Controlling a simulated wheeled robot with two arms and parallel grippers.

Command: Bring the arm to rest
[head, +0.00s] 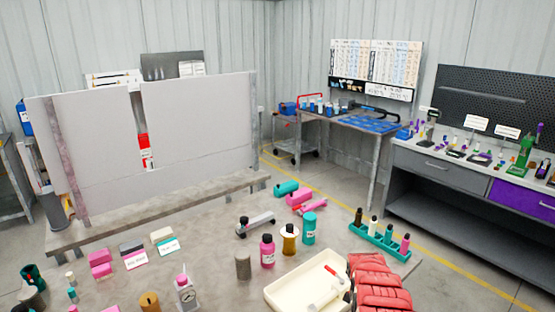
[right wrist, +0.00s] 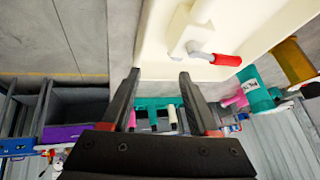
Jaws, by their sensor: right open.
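My right gripper (right wrist: 160,74) shows in the right wrist view, with its two dark fingers apart and nothing between the tips. Beside and beyond them is the cream tray (right wrist: 155,35), which also shows at the front of the table in the head view (head: 283,292). A pale tool with a red handle (right wrist: 212,58) lies in the tray. The right gripper cannot be made out clearly in the head view. My left gripper is not in view.
A teal rack with several bottles (head: 378,241) stands near the table's right edge. Several bottles, including a pink one (head: 267,252), stand behind the tray. A grey workbench (head: 440,172) is at the right.

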